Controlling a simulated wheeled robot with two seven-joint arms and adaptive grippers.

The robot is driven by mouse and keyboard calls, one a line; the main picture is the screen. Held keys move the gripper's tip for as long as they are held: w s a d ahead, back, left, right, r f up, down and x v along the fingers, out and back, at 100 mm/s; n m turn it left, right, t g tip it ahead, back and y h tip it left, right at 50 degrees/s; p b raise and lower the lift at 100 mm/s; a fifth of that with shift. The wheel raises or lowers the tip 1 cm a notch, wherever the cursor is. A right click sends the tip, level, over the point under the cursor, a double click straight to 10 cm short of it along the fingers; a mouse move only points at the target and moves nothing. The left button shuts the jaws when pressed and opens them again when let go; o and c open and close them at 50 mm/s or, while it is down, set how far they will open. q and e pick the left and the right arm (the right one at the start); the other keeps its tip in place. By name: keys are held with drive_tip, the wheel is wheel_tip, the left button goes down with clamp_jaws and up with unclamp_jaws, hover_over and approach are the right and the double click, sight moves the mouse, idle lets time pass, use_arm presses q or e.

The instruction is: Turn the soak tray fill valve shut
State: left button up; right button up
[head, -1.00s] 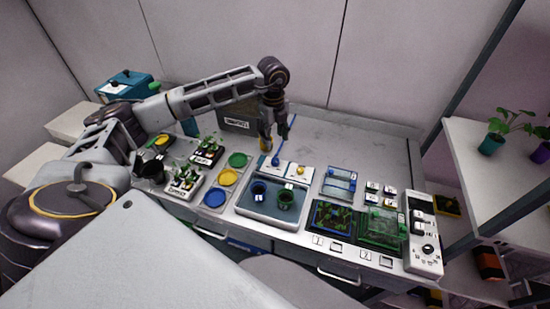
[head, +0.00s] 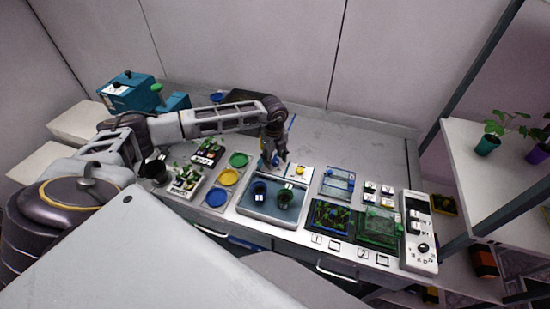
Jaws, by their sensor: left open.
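A blue valve handle (head: 275,160) is at the tray's back edge, partly hidden by my left gripper (head: 274,161). The gripper is open and points down, with its fingers at the handle. I cannot tell whether they touch it or how far the valve is turned. My right gripper is not in view.
A yellow knob (head: 300,170) sits just right of the valve. Green, yellow and blue dishes (head: 228,177) stand left of the tray, with seedling racks (head: 186,181) beyond. A blue lidded box (head: 338,184) and a control panel (head: 419,233) are on the right.

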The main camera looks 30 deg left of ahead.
use_arm(q)
drive_tip(key=shift+f, duration=0.15)
drive_tip(key=c, duration=1)
drive_tip(key=shift+c, duration=0.2)
